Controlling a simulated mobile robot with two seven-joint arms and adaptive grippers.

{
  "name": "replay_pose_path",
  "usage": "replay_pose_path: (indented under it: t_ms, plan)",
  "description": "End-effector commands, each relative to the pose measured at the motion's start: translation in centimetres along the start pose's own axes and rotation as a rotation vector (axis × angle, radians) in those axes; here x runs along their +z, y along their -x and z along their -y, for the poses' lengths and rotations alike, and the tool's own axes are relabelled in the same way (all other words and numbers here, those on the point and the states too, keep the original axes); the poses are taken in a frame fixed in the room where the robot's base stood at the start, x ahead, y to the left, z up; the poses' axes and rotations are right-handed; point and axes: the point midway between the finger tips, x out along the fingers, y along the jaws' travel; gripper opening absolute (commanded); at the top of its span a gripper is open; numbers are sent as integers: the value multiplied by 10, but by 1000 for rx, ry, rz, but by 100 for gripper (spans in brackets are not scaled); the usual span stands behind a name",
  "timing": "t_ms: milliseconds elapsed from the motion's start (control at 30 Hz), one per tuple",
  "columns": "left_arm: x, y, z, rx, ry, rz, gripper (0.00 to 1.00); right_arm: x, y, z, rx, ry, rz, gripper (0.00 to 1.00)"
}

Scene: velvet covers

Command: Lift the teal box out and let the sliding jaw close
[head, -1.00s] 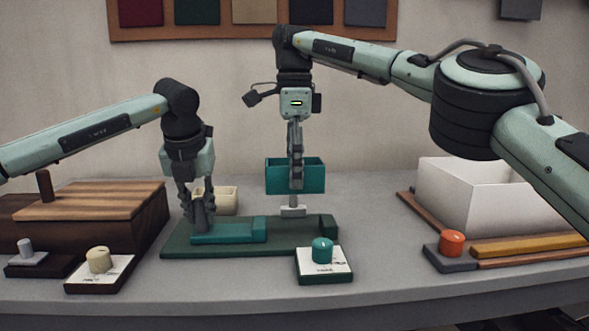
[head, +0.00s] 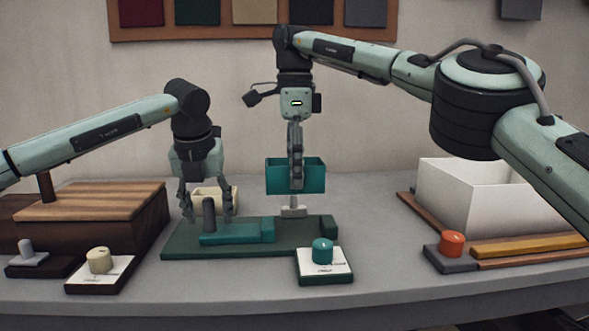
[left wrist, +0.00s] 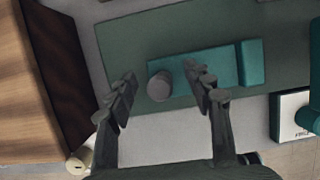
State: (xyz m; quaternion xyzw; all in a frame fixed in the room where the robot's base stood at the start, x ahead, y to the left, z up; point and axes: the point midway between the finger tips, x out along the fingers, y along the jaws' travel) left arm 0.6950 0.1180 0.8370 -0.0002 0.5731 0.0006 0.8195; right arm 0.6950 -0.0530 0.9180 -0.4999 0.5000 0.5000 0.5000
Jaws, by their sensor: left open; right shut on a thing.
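The teal box (head: 280,178) is held in the air above the green base (head: 185,247). My right gripper (head: 296,185) is shut on its near wall. A small grey post (head: 293,211) stands below it. The teal sliding jaw (head: 235,237) lies on the base, with a grey upright peg (head: 209,212). The left wrist view shows the peg (left wrist: 159,87) between the spread fingers (left wrist: 159,75), apart from both.
A cream box (head: 215,196) stands behind my left gripper. A wooden-topped block (head: 95,200) and a cream-knobbed pad (head: 99,262) are at left. A teal-knobbed pad (head: 322,262) sits in front of the base. A white bin (head: 450,200) and an orange knob (head: 452,243) are at right.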

Motion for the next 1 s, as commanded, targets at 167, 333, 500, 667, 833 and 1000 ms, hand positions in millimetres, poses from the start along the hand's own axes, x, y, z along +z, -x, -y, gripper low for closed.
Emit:
replay_pose_path:
  t_ms: [167,333,500,667,833,1000]
  plan:
    - [0,0,0,-1,-1,0,52,0,0,0,0,0,0,28]
    - [0,0,1,-1,-1,0,52,0,0,0,0,0,0,28]
    - [0,2,1,-1,-1,0,52,0,2,0,0,0,0,28]
    - [4,12,1,-1,-1,0,52,0,9,0,0,0,0,28]
    - [11,29,1,-2,-1,1,52,0,20,0,0,0,0,28]
    - [16,45,1,-1,-1,1,52,0,31,0,0,0,0,28]
